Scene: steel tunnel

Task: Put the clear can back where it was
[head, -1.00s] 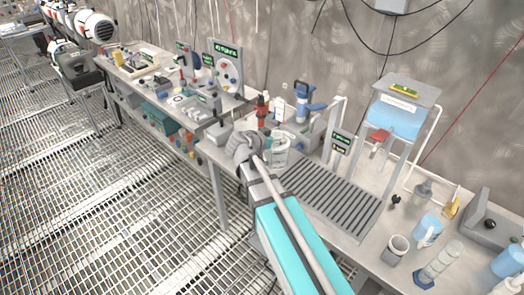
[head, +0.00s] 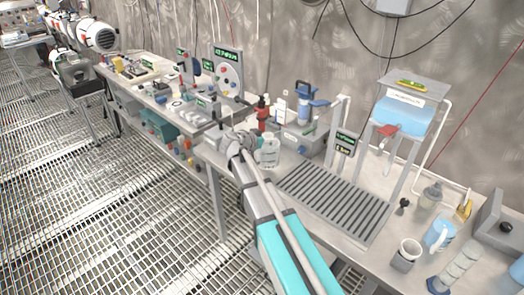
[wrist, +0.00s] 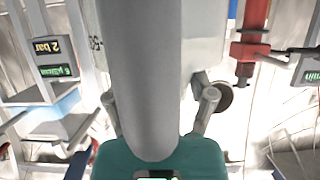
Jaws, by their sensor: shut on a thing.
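The clear can (head: 269,152) is a pale see-through container with a light top. It shows just right of my gripper (head: 243,143), over the back-left part of the steel bench, left of the slatted drain grate (head: 335,203). In the wrist view the can (wrist: 205,45) is a pale wall with dark markings, partly hidden by a grey cylinder in front. My gripper (wrist: 160,105) is shut on the can, a finger showing on each side. The exact grip point is hidden, and I cannot tell whether the can's base touches the bench.
A red bottle (head: 263,114) stands close behind the can, and a blue-and-white device (head: 305,103) is to its right. A blue water tank (head: 401,115) stands on a frame beyond the grate. Cups and a cylinder (head: 457,265) crowd the right end of the bench.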

